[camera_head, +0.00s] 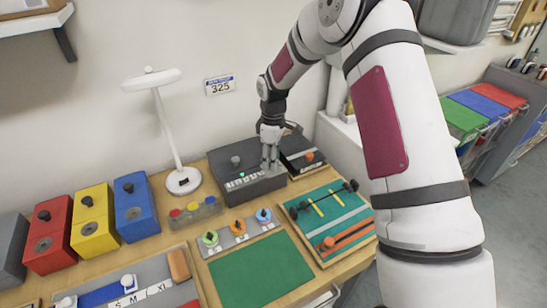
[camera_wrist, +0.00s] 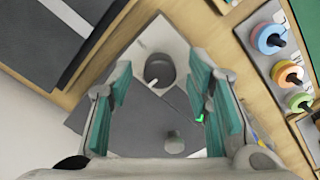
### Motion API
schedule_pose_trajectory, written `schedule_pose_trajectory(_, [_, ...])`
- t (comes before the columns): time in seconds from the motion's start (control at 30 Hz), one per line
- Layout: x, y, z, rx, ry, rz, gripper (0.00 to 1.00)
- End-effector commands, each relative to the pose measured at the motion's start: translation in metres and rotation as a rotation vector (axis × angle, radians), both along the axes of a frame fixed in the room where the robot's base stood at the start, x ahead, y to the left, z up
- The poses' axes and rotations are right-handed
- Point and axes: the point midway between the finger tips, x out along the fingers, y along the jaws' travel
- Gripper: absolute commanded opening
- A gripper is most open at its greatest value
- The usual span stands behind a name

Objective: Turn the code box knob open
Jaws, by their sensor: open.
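The code box (camera_head: 222,178) is a dark grey box at the back of the bench, with a lit green spot and a row of pale markings. A grey knob (camera_head: 235,160) stands on its top left; a knob also shows low in the wrist view (camera_wrist: 173,142). A dark round knob (camera_wrist: 159,68) on a pale plate lies between my fingers in the wrist view. My gripper (camera_head: 269,163) points down over the right part of the box and hides that knob in the head view. Its teal-padded fingers (camera_wrist: 160,85) are open, with gaps on both sides of the dark knob.
A black box (camera_head: 299,154) with an orange piece stands close right of the code box. A white lamp (camera_head: 182,181) stands to the left. In front are a tray of colored buttons (camera_head: 195,212), a peg board (camera_head: 236,234) and a green mat (camera_head: 258,272).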

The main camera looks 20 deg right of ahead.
Motion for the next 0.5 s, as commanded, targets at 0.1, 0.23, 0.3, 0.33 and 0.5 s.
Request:
schedule_pose_trajectory(0.1, [0.0002,0.0,-0.0004,-0.001,-0.001,0.0,0.45])
schedule_pose_trajectory(0.23, [0.0002,-0.0001,-0.0003,0.0,0.0,0.0,0.41])
schedule_pose_trajectory(0.3, [0.0002,-0.0001,-0.0002,0.0,0.0,0.0,0.25])
schedule_pose_trajectory(0.33, [0.0002,-0.0001,-0.0002,0.0,0.0,0.0,0.18])
schedule_pose_trajectory(0.5, [0.0001,-0.0001,-0.0002,0.0,0.0,0.0,0.0])
